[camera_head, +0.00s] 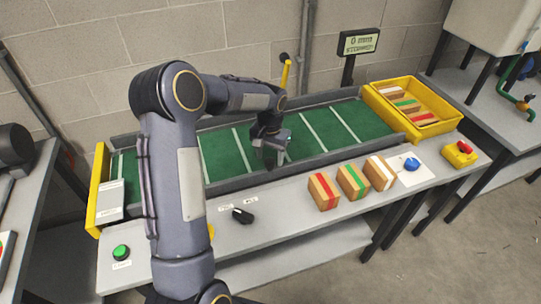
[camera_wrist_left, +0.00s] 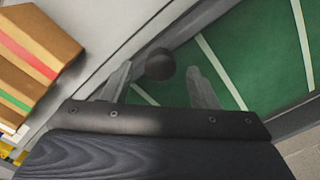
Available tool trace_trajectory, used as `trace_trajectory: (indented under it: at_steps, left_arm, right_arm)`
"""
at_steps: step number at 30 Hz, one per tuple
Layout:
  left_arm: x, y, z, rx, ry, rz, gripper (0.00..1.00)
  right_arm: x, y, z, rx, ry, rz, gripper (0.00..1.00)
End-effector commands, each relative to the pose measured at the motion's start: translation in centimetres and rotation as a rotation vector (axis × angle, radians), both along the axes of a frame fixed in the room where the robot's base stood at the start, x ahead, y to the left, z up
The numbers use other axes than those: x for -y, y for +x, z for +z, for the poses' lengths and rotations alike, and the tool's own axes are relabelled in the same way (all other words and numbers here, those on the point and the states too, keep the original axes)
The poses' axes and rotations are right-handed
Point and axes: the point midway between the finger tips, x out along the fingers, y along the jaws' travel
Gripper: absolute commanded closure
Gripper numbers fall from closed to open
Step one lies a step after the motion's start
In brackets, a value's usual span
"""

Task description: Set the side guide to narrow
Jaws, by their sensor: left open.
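The green belt (camera_head: 345,125) runs between long grey side rails, the near rail (camera_head: 325,160) and a far one. My left gripper (camera_head: 272,155) hangs open at the near side of the belt. In the left wrist view a dark round knob (camera_wrist_left: 160,64) shows between the open fingertips (camera_wrist_left: 160,85), above the near rail; I cannot tell whether it touches them. In the head view the gripper hides this knob. A yellow lever (camera_head: 286,74) with a black ball top stands behind my arm. My right gripper is out of view.
Three striped blocks (camera_head: 324,192) stand on the near ledge, right of my gripper. A black turn knob (camera_head: 243,215) and a green button (camera_head: 121,252) are nearer. A yellow crate (camera_head: 412,107) with blocks stands at the right end, near a blue knob (camera_head: 411,164) and a red button (camera_head: 464,148).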

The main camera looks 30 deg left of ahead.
Motion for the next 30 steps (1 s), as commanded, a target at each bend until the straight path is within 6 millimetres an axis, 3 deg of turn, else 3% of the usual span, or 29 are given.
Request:
trace_trajectory:
  at_steps: [4,12,24,30]
  left_arm:
    - [0.0,-0.05,-0.99,-0.001,0.0,0.0,0.46]
    - [0.0,-0.02,-1.15,0.001,0.0,0.0,0.46]
    - [0.0,-0.01,-1.11,0.001,0.0,0.0,0.99]
    - [-0.19,0.15,-1.12,0.001,0.0,0.001,1.0]
  right_arm:
    - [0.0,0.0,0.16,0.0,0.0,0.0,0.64]
    - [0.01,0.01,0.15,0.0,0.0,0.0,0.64]
    - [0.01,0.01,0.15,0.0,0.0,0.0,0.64]
    - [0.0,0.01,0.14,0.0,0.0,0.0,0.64]
